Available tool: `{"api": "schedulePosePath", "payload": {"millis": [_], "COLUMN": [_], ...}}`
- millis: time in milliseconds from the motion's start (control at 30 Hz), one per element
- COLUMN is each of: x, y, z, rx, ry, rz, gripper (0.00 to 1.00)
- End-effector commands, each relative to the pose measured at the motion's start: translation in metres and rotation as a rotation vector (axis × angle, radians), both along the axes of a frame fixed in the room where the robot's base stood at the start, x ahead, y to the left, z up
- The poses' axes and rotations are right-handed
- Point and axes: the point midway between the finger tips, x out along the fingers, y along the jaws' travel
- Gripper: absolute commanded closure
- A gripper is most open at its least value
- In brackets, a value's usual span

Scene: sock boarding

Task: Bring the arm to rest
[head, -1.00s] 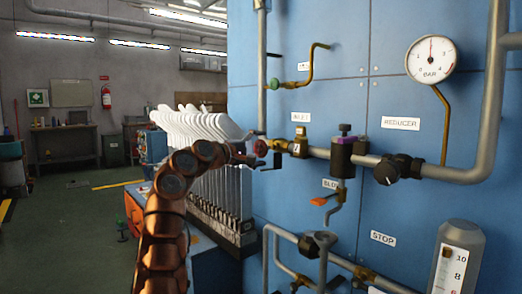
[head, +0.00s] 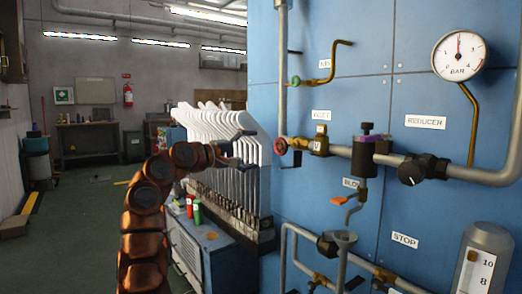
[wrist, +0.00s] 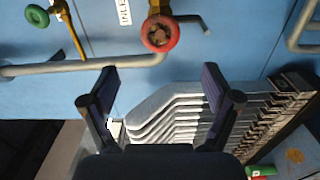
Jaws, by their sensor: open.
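My gripper (head: 240,150) is open and empty at the end of my brown arm in the head view. It is in front of the row of white sock boards (head: 225,122), left of the blue panel. In the wrist view its two dark fingers (wrist: 160,85) stand wide apart, with the boards (wrist: 165,115) beyond and between them. The red inlet handwheel (wrist: 160,32) is above the fingers in that view. It also shows in the head view (head: 280,146), right of the gripper and apart from it.
The blue panel (head: 345,100) carries pipes, a pressure gauge (head: 459,55), an orange-handled valve (head: 340,200) and a reducer knob (head: 411,172). A grey cabinet (head: 200,250) bears red and green cans (head: 196,212). Open floor (head: 75,240) lies at the left.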

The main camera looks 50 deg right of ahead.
Motion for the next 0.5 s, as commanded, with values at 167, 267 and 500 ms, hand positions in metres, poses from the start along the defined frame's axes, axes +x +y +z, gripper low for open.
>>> {"api": "schedulePosePath", "payload": {"millis": [167,267,500], "x": [0.0023,0.0024,0.0023], "y": [0.0062,0.0064,0.0062], "z": [-0.0004,-0.0006,-0.0007], "rx": [0.0,0.001,0.001], "ry": [0.001,0.002,0.002], "rz": [0.001,0.001,0.001], "gripper": [0.12,0.12,0.12]}}
